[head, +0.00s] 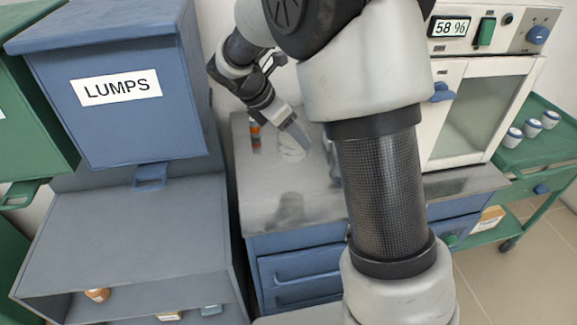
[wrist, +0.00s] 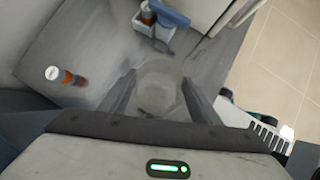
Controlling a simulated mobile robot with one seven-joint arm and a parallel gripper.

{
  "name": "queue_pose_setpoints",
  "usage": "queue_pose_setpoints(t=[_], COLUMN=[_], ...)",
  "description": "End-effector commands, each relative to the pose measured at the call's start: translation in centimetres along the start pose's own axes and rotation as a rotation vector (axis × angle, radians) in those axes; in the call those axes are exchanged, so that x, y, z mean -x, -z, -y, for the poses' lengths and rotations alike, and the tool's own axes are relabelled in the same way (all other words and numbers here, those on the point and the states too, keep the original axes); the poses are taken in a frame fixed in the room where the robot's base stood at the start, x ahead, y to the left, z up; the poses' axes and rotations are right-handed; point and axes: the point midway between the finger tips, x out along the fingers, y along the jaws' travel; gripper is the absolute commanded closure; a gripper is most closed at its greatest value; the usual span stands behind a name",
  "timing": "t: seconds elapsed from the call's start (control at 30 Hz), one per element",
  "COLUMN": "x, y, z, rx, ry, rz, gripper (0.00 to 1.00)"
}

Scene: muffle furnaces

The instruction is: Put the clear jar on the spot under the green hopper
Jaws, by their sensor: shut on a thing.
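The clear jar (head: 291,148) is faint and see-through, over the steel bench top in the middle of the head view. My gripper (head: 296,134) is shut on it from above. In the wrist view the jar (wrist: 158,88) sits between the two fingers of my gripper (wrist: 161,92). I cannot tell whether its base touches the bench. The green hopper (head: 32,110) is at the left edge of the head view, partly cut off, with a green chute (head: 22,194) below it. The spot under it is not clearly in view.
A blue hopper (head: 110,105) marked LUMPS stands between, over a grey shelf unit (head: 130,225). An orange-banded vial (head: 256,136) stands left of the jar. A white furnace (head: 484,110) and a green cart (head: 540,155) with white jars are at right.

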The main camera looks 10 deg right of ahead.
Motion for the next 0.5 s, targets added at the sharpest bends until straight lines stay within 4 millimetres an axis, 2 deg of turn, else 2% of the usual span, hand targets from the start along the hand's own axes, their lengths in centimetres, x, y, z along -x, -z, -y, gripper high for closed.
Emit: queue_pose_setpoints(t=[0.2, 0.37, 0.5], x=[-3.2, -4.4, -6.3], y=[2.1, 2.9, 4.2], z=[0.1, 0.1, 0.1], rx=[0.005, 0.002, 0.002], ry=[0.003, 0.004, 0.006], rz=[-0.002, -0.001, -0.002], gripper=[0.65, 0.65, 0.65])
